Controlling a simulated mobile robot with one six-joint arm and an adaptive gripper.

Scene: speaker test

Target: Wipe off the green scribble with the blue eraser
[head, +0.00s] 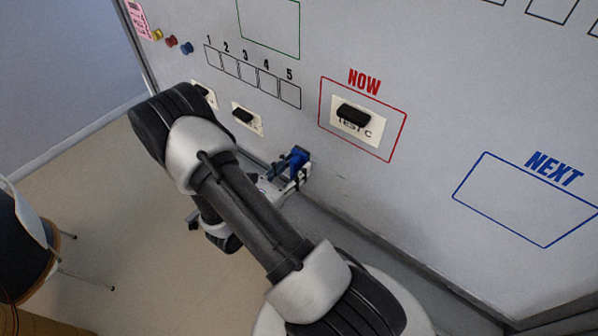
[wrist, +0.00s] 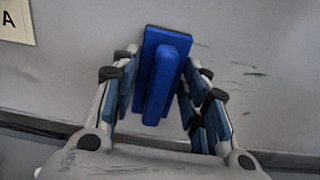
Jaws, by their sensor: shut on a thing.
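My gripper (head: 286,172) is low in front of the whiteboard and shut on the blue eraser (head: 299,158). In the wrist view the eraser (wrist: 163,75) stands upright between the fingers of my gripper (wrist: 162,90), with its top end past the fingertips. The eraser is at or very near the board face; I cannot tell if it touches. Several short, faint dark-greenish streaks (wrist: 243,65) lie on the board to the right of the eraser. Faint marks (head: 341,178) also show right of the gripper in the head view. No fuller scribble shows; my gripper may hide some board.
The whiteboard (head: 430,95) carries a red NOW box with a TEST C card (head: 382,136) under a black magnet. A blue NEXT box (head: 525,205) is at right. Other cards (head: 256,127) hang above my gripper. A ledge (wrist: 290,160) runs along the board's bottom. A chair (head: 25,240) stands left.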

